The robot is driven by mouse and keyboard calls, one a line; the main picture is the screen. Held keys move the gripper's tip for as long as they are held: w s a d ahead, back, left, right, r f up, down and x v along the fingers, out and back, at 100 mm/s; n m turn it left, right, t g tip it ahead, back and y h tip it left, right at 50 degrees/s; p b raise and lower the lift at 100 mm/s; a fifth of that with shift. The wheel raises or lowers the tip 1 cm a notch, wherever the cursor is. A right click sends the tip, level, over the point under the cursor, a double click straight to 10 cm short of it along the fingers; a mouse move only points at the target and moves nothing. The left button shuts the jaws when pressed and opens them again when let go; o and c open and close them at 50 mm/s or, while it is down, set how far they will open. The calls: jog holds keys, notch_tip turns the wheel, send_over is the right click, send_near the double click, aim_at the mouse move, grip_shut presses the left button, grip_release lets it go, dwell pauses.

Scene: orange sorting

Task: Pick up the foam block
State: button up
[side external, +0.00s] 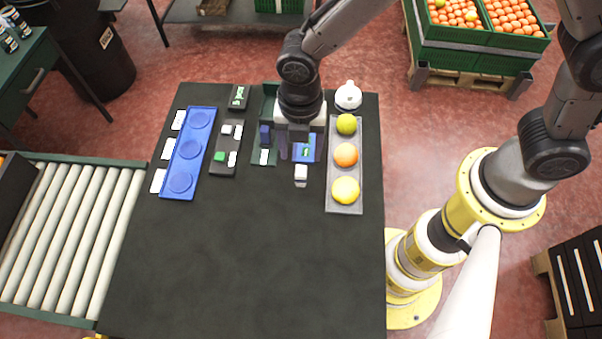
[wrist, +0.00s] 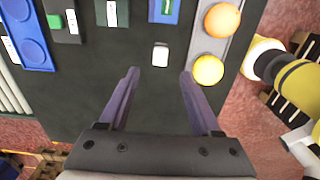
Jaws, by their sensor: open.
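A small white block (side external: 300,175), which looks like the foam block, sits on the dark table (side external: 250,260) in front of a blue-faced tray (side external: 310,142). It also shows in the wrist view (wrist: 160,55), just beyond the fingertips and roughly centred between them. My gripper (side external: 300,152) points down over the blue-faced tray, behind the white block in the side view. In the wrist view its two purple fingers (wrist: 159,74) are spread apart with nothing between them. The gripper's height above the table is hard to tell.
A grey tray (side external: 333,202) with a lime, an orange and a yellow fruit stands right of the gripper. A blue tray (side external: 166,190) with round recesses and dark trays (side external: 219,171) holding small blocks lie left. A white rounded object (side external: 348,95) stands behind. The table's front is clear.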

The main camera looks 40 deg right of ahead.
aim_at(301, 170)
jog(key=shift+w+d+f, duration=0.1)
jog(key=shift+f, duration=4.3)
grip_shut()
